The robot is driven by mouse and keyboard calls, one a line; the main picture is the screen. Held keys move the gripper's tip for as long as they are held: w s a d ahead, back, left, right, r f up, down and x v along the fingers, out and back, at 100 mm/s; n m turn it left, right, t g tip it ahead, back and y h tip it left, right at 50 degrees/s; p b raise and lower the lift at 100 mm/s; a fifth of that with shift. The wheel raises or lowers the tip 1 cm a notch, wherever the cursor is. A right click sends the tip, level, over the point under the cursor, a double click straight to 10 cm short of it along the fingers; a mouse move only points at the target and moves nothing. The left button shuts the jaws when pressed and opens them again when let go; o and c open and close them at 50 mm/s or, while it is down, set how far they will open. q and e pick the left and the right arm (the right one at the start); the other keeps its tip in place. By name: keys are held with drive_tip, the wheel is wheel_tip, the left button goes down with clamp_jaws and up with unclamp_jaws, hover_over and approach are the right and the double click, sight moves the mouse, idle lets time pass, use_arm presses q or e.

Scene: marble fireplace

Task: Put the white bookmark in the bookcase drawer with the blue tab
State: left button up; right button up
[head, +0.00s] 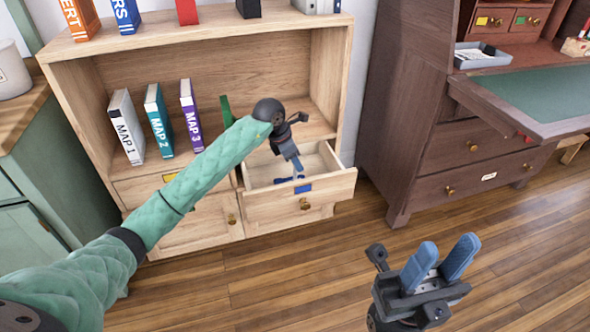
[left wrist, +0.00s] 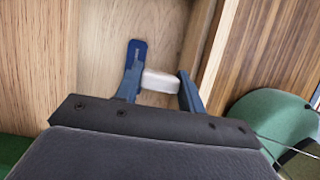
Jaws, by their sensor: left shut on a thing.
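The bookcase drawer (head: 335,187) with the blue tab (head: 304,189) is pulled open at the lower right of the bookcase. My left gripper (head: 299,174) reaches down into it, and its fingers are inside the drawer. In the left wrist view the left gripper (left wrist: 160,88) is shut on a small white piece, the white bookmark (left wrist: 160,81), held between its blue fingers. The bookmark cannot be made out in the head view. My right gripper (head: 440,262) is open and empty above the wooden floor.
The bookcase (head: 190,62) holds books, including MAP 1 (head: 127,127), MAP 2 (head: 158,120) and MAP 3 (head: 190,115). A drawer with a yellow tab (head: 170,177) is left of the open one. A dark desk (head: 405,110) stands right. The floor (head: 260,280) in front is clear.

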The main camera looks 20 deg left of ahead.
use_arm(q)
drive_tip(key=shift+f+b, duration=0.35)
drive_tip(key=shift+f, duration=1.2)
drive_tip(key=shift+f, duration=0.1)
drive_tip(key=o, duration=0.9)
drive_tip(key=shift+o, duration=0.2)
drive_tip(key=shift+a+r, duration=0.1)
drive_tip(key=shift+r, duration=0.3)
drive_tip(key=p+v, duration=0.2)
drive_tip(key=v, duration=0.9)
drive_tip(key=shift+r+p, duration=0.2)
drive_tip(key=shift+p, duration=0.15)
drive_tip(key=shift+s, duration=0.1)
